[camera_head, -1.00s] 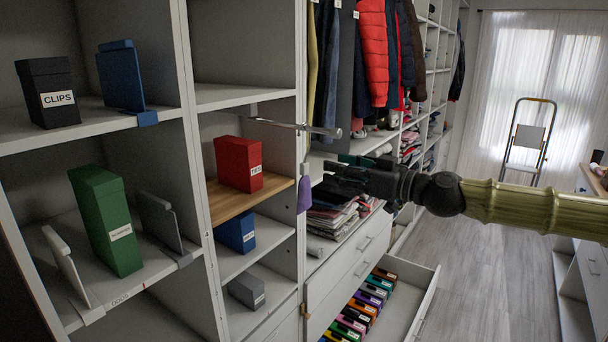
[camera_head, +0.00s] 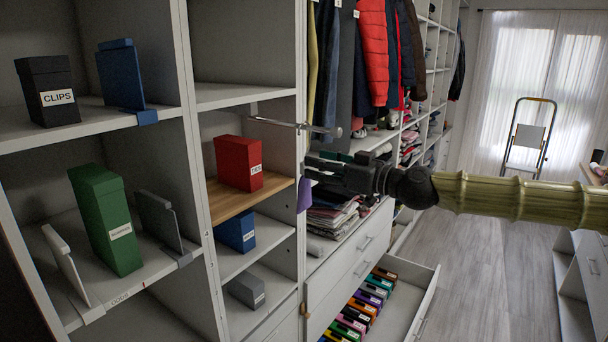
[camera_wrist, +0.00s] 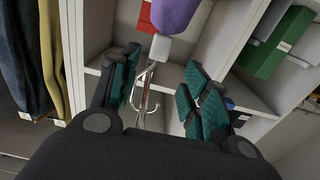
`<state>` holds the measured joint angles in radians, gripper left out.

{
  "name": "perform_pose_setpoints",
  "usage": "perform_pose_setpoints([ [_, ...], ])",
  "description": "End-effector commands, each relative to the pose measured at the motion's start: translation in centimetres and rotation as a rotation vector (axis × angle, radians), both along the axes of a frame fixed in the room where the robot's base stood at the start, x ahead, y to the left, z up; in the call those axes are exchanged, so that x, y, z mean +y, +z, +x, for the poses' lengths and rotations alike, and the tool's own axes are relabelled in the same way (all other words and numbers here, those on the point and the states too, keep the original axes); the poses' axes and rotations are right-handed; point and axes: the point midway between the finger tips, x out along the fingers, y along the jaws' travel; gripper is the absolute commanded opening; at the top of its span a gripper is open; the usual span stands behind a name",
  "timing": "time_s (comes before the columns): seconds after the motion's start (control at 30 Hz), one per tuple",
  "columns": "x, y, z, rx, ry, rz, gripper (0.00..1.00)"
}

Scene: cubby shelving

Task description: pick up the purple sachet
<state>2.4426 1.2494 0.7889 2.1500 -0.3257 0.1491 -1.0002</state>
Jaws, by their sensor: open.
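The purple sachet (camera_head: 305,195) hangs beside the front edge of the divider between the cubbies and the clothes section. My gripper (camera_head: 312,171) is at the sachet's top end, coming from the right. In the wrist view the sachet (camera_wrist: 175,14) is at the top edge, partly cut off, beyond the fingertips. A pale block (camera_wrist: 163,47) adjoins it, and metal hooks (camera_wrist: 146,88) lie between the open teal finger pads of my gripper (camera_wrist: 160,72). Nothing appears clamped. Whether a finger touches the hooks or block I cannot tell.
A metal rod (camera_head: 295,125) sticks out just above my gripper. The red box (camera_head: 238,163) and blue box (camera_head: 236,232) stand in cubbies to the left. Folded clothes (camera_head: 332,215) lie behind, and an open drawer (camera_head: 424,305) juts out below.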

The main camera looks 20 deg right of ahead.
Motion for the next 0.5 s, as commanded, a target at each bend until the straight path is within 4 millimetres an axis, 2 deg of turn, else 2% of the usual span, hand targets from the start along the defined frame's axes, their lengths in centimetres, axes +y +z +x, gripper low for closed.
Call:
perform_pose_setpoints([
  [0.5, 0.8, -0.5, 1.4, 0.001, 0.0, -0.001, 0.46],
])
